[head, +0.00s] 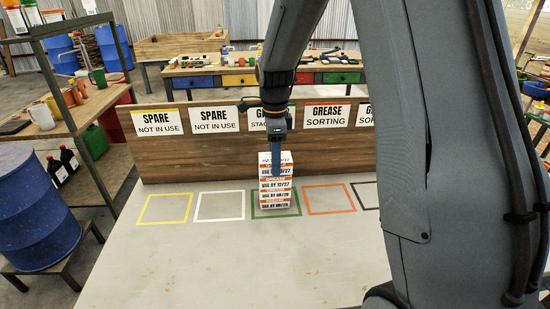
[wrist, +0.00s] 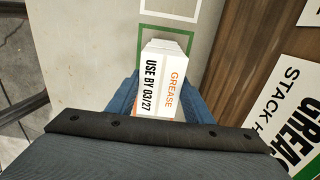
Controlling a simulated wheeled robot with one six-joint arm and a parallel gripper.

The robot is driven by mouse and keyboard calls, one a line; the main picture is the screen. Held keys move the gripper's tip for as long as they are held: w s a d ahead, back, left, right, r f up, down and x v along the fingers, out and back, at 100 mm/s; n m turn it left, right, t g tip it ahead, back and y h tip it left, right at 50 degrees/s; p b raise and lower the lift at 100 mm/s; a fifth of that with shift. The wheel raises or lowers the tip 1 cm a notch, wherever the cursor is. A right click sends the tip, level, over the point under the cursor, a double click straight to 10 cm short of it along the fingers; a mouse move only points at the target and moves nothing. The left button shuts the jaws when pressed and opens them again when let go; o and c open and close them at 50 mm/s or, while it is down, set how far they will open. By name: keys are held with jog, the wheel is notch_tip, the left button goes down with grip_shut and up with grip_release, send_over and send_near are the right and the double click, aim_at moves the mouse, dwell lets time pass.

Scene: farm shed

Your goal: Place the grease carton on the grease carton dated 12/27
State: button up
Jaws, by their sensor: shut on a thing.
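My gripper (head: 277,172) is shut on a white grease carton (head: 288,168), whose face reads "USE BY 03/27" in the wrist view (wrist: 161,85). The blue fingers are on both sides of it. In the head view the held carton is in line with the top of a stack of cartons. Directly below it is the grease carton dated 12/27 (head: 276,185), with more cartons under that one. I cannot tell whether the held carton touches the 12/27 carton. The stack stands upright inside the green square (head: 255,211).
Yellow (head: 141,208), white (head: 197,206) and orange (head: 307,201) squares beside the stack are empty. A wooden board (head: 180,165) with signs stands behind. The front of the grey table (head: 200,265) is clear. A blue barrel (head: 35,210) stands at left.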

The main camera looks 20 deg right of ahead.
jog(key=shift+f, duration=0.2)
jog(key=shift+f, duration=0.1)
jog(key=o, duration=1.1)
notch_tip(320, 180, up, 12)
jog(key=b, duration=0.4)
jog(key=s+f+n, duration=0.7)
jog(key=s+n, duration=0.3)
jog(key=s+f+n+t, duration=0.1)
jog(key=s+f+n, duration=0.6)
jog(key=s+n, duration=0.3)
jog(key=shift+f, duration=0.25)
